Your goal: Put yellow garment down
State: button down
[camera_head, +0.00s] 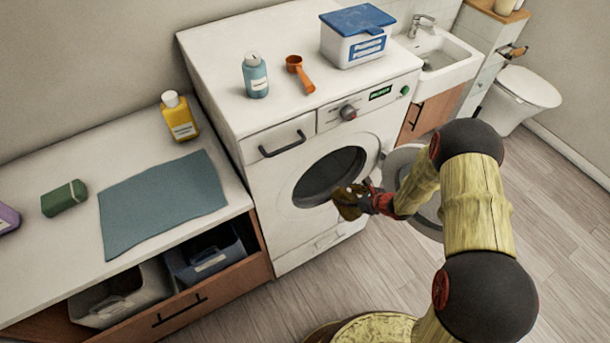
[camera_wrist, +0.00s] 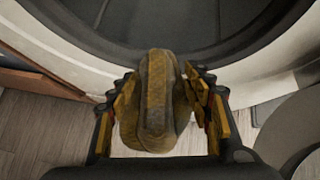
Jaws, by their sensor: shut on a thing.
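The yellow garment (camera_wrist: 157,95) is a bunched, brownish-yellow bundle between my gripper's fingers in the wrist view. My gripper (camera_head: 362,201) is shut on it and holds it just in front of the washing machine's open drum (camera_head: 328,178). In the head view the garment (camera_head: 348,203) shows as a small dark yellow lump at the lower right of the drum opening. In the wrist view the dark drum (camera_wrist: 190,22) and its pale rim lie just beyond the garment. The garment hangs over the floor side of the rim.
The washer door (camera_head: 408,170) stands open to the right, partly behind my arm. A blue-grey cloth (camera_head: 160,203) lies flat on the left counter, with a green pack (camera_head: 64,198) and a yellow bottle (camera_head: 179,117) nearby. Bins (camera_head: 207,258) sit in the open drawer below.

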aim_at(339, 192)
jog(key=w+a+f+t+y+b, duration=0.2)
jog(key=w+a, duration=0.1)
jog(key=shift+w+f+b, duration=0.1)
jog(key=shift+f+b, duration=0.15)
jog(key=shift+b, duration=0.1)
jog(key=w+a+b, duration=0.4)
jog(key=w+a, duration=0.8)
jog(key=f+b, duration=0.1)
jog(key=f, duration=0.1)
jog(key=w+f+b, duration=0.1)
jog(key=f, duration=0.2)
jog(key=shift+w, duration=0.1)
jog(key=shift+w+a, duration=0.15)
jog(key=shift+a, duration=0.05)
jog(key=shift+w+a+r+g+h+b, duration=0.1)
jog(key=shift+w+a+g+h+b, duration=0.2)
jog(key=shift+g+h, duration=0.2)
jog(key=shift+w+a+g+h, duration=0.2)
jog(key=shift+w+g+h, duration=0.1)
jog(key=shift+g+h, duration=0.3)
notch_tip(339, 192, down, 3)
jog(key=shift+b, duration=0.4)
jog(key=shift+s, duration=0.1)
